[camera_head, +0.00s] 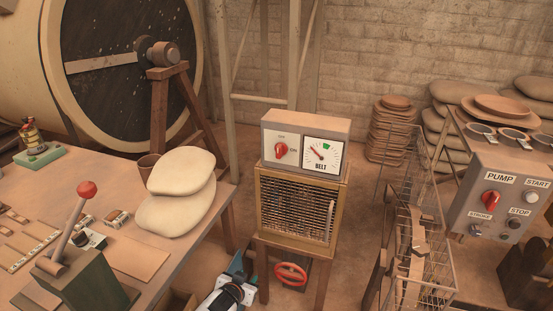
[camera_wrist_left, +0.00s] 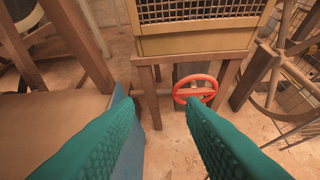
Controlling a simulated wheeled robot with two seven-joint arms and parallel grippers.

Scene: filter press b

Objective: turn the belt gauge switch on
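The belt gauge box (camera_head: 305,128) is pale grey and stands on a slatted wooden cabinet. On its left face is a red rotary switch (camera_head: 281,151), with a small label above it and "ON" to its right. The knob looks roughly upright, not turned toward "ON". To its right is the white BELT dial (camera_head: 321,153), its needle pointing up and left, away from the green patch. My left gripper (camera_head: 246,270) is low, in front and left of the cabinet, well below the switch. In the left wrist view its teal fingers (camera_wrist_left: 160,104) are apart and empty.
A red handwheel (camera_head: 291,274) sits beneath the cabinet (camera_wrist_left: 200,45). The table (camera_head: 190,255) at left bears pale sacks (camera_head: 178,190) and a red-knobbed lever (camera_head: 86,190). A wire cart (camera_head: 430,270) stands right, near the PUMP panel (camera_head: 500,195).

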